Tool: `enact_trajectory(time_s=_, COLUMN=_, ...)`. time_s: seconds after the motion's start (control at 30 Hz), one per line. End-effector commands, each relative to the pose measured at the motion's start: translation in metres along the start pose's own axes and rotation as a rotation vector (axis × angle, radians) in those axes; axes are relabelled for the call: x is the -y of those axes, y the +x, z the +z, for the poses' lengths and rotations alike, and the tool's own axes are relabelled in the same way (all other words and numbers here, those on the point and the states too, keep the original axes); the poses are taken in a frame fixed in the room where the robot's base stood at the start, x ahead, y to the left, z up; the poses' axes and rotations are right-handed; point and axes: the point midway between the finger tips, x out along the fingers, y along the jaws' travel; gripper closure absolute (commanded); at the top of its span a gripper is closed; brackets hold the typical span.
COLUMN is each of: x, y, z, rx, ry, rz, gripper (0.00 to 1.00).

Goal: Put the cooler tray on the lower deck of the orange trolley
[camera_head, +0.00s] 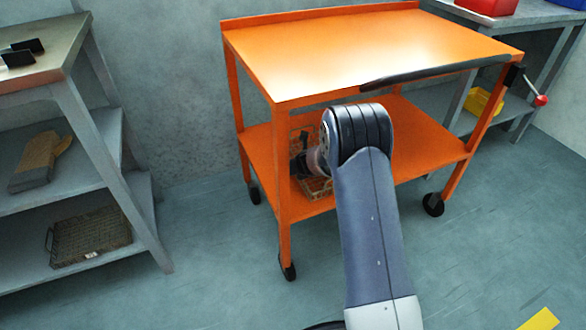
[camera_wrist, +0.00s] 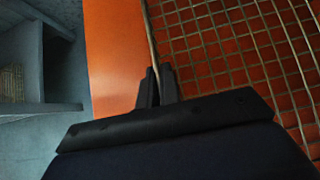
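The orange trolley (camera_head: 375,50) stands ahead, with a bare top and a lower deck (camera_head: 415,145). A brown wire mesh tray, which I take as the cooler tray (camera_head: 318,188), is at the left part of the lower deck, partly hidden by my arm. In the wrist view, its mesh (camera_wrist: 235,45) spreads over the orange deck (camera_wrist: 112,50). My gripper (camera_wrist: 157,85) has its fingers close together on the tray's rim wire. Its fingers are mostly hidden in the head view. I cannot tell whether the tray rests on the deck or hangs just above it.
A grey rack on the left holds a glove (camera_head: 40,163) and another wire basket (camera_head: 90,238). A grey bench at the right has a red bin (camera_head: 487,5) and a yellow bin (camera_head: 483,102).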

Motion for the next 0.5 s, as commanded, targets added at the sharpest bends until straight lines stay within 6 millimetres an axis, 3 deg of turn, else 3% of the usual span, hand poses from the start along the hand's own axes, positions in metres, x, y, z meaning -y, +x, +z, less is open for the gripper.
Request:
enact_trajectory(time_s=0.17, x=0.0002, y=0.0029, z=-0.0024, rx=0.001, ry=-0.001, rz=-0.001, gripper=1.0)
enact_trajectory(time_s=0.2, x=0.0, y=0.0022, z=-0.0021, rx=0.0, ry=0.0, rz=0.0, gripper=0.93)
enact_trajectory(time_s=0.4, x=0.0, y=0.002, z=-0.002, rx=0.0, ry=0.0, rz=0.0, gripper=0.77)
enact_trajectory(time_s=0.5, x=0.0, y=0.0019, z=-0.002, rx=0.0, ry=0.0, rz=0.0, gripper=0.74)
